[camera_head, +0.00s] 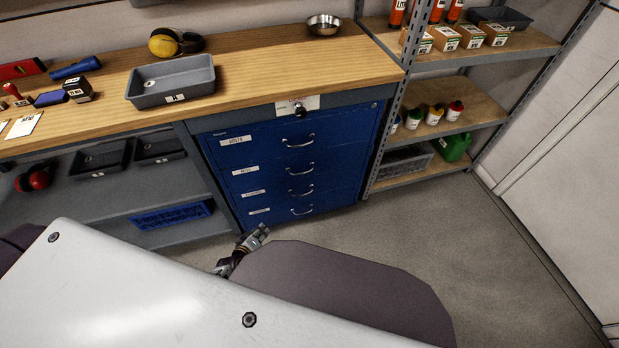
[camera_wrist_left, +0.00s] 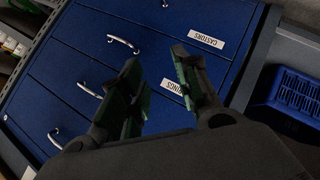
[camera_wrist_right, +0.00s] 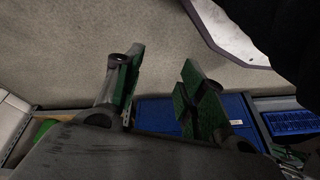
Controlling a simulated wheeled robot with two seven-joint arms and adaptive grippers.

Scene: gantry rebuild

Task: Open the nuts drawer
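The blue drawer cabinet (camera_head: 270,145) stands under the workbench with all its drawers shut. The nuts drawer (camera_head: 270,172) appears to be second from the top, with a small label and a curved metal handle (camera_head: 300,171). In the left wrist view the drawer fronts appear upside down; the third handle (camera_wrist_left: 54,138) seems to be the nuts one, its label hidden. My left gripper (camera_head: 246,247) is open and empty, low in front of the cabinet; its fingers also show in the left wrist view (camera_wrist_left: 160,95). My right gripper (camera_wrist_right: 155,95) is open and empty over the floor.
The wooden workbench top (camera_head: 300,70) holds a grey tray (camera_head: 172,82) and overhangs the cabinet. A metal shelf rack (camera_head: 385,125) stands right of it. A blue basket (camera_head: 172,215) lies on the lower shelf at left. Floor (camera_head: 400,220) in front is clear.

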